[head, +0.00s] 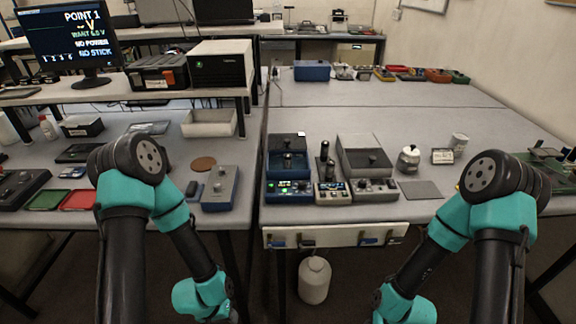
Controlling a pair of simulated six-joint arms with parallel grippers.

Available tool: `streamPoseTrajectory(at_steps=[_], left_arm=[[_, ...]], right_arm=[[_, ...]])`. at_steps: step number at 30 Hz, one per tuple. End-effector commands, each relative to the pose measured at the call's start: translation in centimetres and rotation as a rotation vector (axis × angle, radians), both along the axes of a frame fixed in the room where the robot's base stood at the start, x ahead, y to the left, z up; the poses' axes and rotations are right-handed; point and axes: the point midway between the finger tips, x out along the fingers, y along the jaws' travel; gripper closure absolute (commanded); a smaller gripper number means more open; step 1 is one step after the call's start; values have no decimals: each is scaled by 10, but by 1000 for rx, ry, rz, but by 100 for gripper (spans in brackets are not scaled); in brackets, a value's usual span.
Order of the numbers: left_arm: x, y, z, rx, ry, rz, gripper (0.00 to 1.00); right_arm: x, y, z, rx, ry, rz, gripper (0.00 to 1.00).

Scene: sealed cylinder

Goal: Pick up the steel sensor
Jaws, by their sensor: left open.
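Nothing shows held.
A blue instrument (289,166), a small meter unit (329,178) and a grey instrument (364,165) stand left of the silvery object. A grey pad (419,190), a small framed card (442,156) and a pale can (459,142) are near it.

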Motion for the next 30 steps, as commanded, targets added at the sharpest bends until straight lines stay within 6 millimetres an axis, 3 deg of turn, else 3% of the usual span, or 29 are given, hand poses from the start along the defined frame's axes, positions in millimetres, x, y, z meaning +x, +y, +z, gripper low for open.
streamPoseTrajectory(at_steps=[14,21,30], left_arm=[[0,0,0,0,0,0,57],[0,0,0,0,0,0,37],[4,-3,4,4,-14,-16,37]], right_arm=[[0,0,0,0,0,0,57],[0,0,0,0,0,0,57],[0,0,0,0,0,0,57]])
